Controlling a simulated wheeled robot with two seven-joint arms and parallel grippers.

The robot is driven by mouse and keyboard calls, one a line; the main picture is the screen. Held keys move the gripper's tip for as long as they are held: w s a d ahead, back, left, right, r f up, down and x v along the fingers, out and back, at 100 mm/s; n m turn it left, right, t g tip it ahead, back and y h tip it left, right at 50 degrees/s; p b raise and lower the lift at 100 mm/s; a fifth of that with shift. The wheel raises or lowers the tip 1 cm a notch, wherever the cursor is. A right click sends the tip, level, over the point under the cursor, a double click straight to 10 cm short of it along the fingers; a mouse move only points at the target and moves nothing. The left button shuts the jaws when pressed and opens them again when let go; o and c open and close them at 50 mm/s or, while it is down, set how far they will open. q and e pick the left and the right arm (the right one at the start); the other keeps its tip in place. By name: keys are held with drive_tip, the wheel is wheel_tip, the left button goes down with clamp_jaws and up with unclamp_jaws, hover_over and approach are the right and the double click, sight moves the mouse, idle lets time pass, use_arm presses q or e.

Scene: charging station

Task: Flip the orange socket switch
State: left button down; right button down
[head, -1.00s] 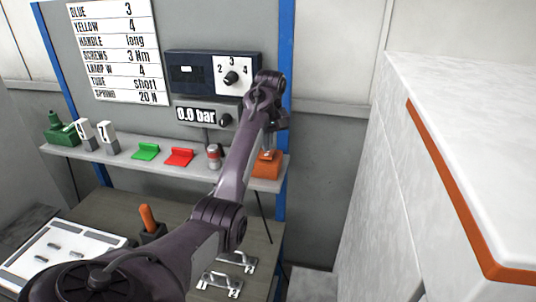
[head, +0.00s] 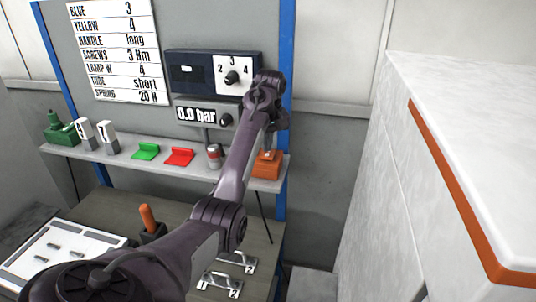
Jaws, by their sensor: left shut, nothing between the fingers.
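The orange socket switch (head: 267,167) sits at the right end of the grey shelf (head: 190,170), below the panel with the dial. A small pale lever shows at its top. My left arm reaches up from the bottom of the head view, and its wrist is bent over above the orange switch. My left gripper (head: 269,148) points down, shut and empty, at the top of the switch. Its fingertips are small and partly hidden behind the arm, so I cannot tell whether they touch the lever. My right gripper is not in view.
A dial panel (head: 212,73) is close behind my wrist. A white cabinet (head: 470,130) stands at right.

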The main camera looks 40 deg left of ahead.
use_arm(q)
drive_tip(key=shift+f, duration=0.95)
idle(0.8)
drive_tip(key=shift+d, duration=0.1)
